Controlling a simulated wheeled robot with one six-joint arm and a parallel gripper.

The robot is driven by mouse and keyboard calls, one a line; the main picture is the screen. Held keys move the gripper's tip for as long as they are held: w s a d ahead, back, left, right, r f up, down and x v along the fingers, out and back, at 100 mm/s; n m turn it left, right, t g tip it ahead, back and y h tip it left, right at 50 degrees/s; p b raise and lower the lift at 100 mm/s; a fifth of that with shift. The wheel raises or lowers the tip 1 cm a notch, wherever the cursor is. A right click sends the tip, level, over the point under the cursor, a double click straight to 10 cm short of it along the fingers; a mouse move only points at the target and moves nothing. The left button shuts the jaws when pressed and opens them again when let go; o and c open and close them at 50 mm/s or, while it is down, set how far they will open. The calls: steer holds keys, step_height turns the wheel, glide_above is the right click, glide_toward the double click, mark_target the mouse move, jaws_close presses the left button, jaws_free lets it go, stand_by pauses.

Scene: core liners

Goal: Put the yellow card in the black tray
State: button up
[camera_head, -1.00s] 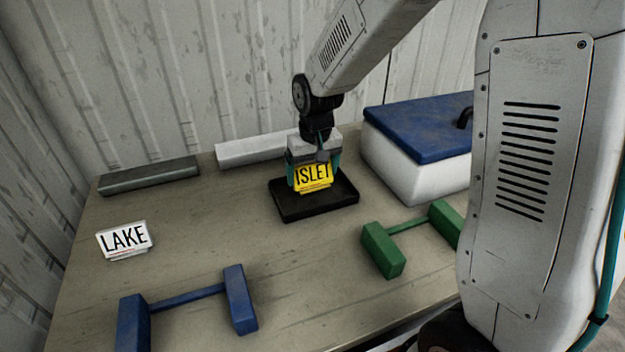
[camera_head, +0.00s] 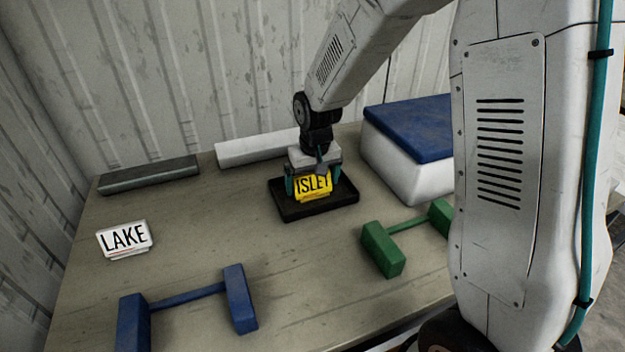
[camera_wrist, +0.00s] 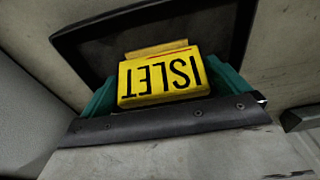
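The yellow card (camera_head: 312,187), lettered ISLET, is upright over the black tray (camera_head: 287,211) in the head view. My gripper (camera_head: 314,184) points down with its teal fingers at either side of the card, shut on it. In the wrist view the card (camera_wrist: 163,80) appears upside down between the teal fingers, with the dark tray (camera_wrist: 90,40) behind it. The card's lower edge is at or just above the tray floor; I cannot tell whether it touches.
A white card lettered LAKE (camera_head: 125,238) stands at the left. A blue rack (camera_head: 240,300) and a green rack (camera_head: 382,250) stand in front. A white box with blue lid (camera_head: 410,130) is right of the tray. Grey (camera_head: 150,174) and white (camera_head: 255,150) blocks lie at the back.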

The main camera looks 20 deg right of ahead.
mark_target(315, 195)
step_height(315, 195, up, 12)
steer(key=s, duration=0.1)
steer(key=shift+s+r, duration=0.2)
steer(key=shift+s, duration=0.05)
steer(key=s+d+r, duration=0.1)
steer(key=s+r, duration=0.2)
steer(key=s, duration=1.1)
steer(key=s+d+r, duration=0.2)
steer(key=s+r, duration=0.1)
steer(key=s, duration=1.1)
steer(key=shift+s+r, duration=0.2)
steer(key=shift+s, duration=0.1)
